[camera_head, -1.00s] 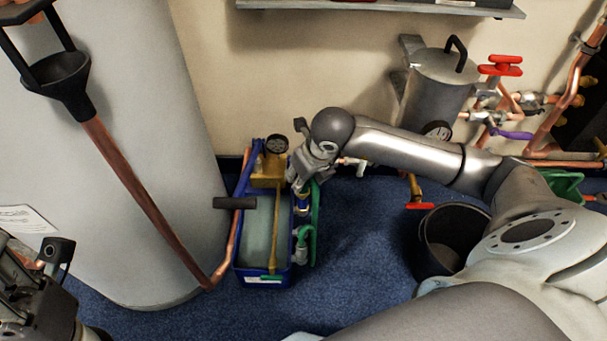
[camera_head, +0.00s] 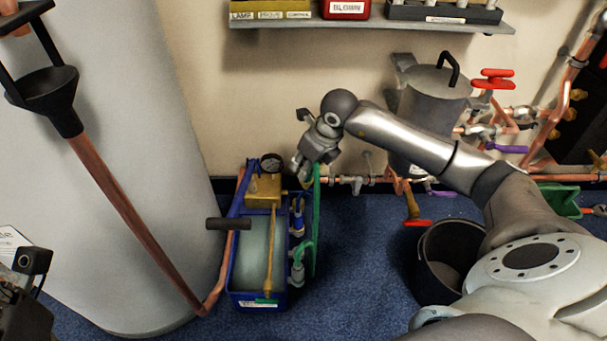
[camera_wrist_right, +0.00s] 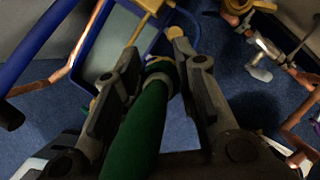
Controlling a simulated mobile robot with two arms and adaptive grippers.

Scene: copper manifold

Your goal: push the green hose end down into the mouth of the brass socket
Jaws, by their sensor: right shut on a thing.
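My right gripper (camera_head: 300,176) is shut on the green hose (camera_head: 316,225) near its upper end, above the right side of the blue tank. In the right wrist view the hose (camera_wrist_right: 140,130) runs between the two fingers (camera_wrist_right: 158,62). The socket's mouth is not clearly seen. Part of my left arm (camera_head: 25,300) shows at the lower left edge; its jaws are unclear.
The blue tank (camera_head: 233,270) carries a brass pump block (camera_head: 264,188), a gauge (camera_head: 271,163) and a black-ended lever (camera_head: 228,223). A big grey cylinder (camera_head: 150,130) stands left. Copper pipes and a black bucket (camera_head: 425,260) are right. Blue floor between is clear.

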